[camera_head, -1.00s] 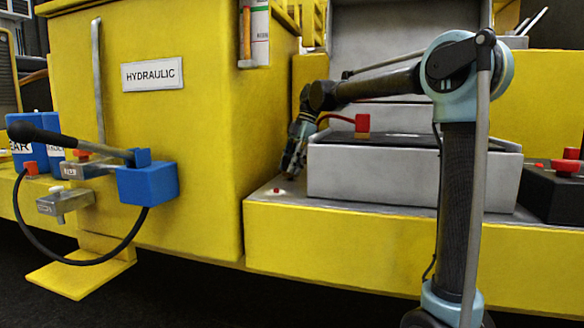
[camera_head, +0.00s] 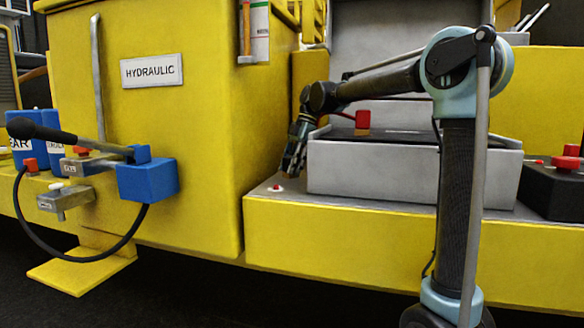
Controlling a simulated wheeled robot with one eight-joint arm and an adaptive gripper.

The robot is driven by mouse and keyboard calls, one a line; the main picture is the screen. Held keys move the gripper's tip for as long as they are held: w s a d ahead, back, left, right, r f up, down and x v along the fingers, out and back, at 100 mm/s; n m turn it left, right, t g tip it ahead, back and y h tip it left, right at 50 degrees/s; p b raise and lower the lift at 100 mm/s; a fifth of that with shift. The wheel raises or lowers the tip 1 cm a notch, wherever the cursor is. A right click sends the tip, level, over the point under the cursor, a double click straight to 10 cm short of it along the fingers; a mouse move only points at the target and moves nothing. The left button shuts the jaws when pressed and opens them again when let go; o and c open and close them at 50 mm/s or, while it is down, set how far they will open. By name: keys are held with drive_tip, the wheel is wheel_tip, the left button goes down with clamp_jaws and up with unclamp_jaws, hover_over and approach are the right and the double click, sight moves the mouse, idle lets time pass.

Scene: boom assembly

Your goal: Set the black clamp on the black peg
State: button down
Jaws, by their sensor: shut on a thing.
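My gripper (camera_head: 291,170) points down over the left end of the grey ledge, left of the light grey box. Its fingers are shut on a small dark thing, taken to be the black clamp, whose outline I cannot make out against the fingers. The box (camera_head: 375,178) has a dark top (camera_head: 400,139). A red clamp-like block (camera_head: 362,121) stands on that top, with a red cable running left from it behind my wrist. I cannot make out the black peg.
The yellow hydraulic cabinet (camera_head: 150,130) stands close on the left. A black box (camera_head: 553,195) with red parts is at right.

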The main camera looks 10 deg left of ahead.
drive_tip(key=c, duration=1)
unclamp_jaws()
drive_tip(key=v, duration=1.2)
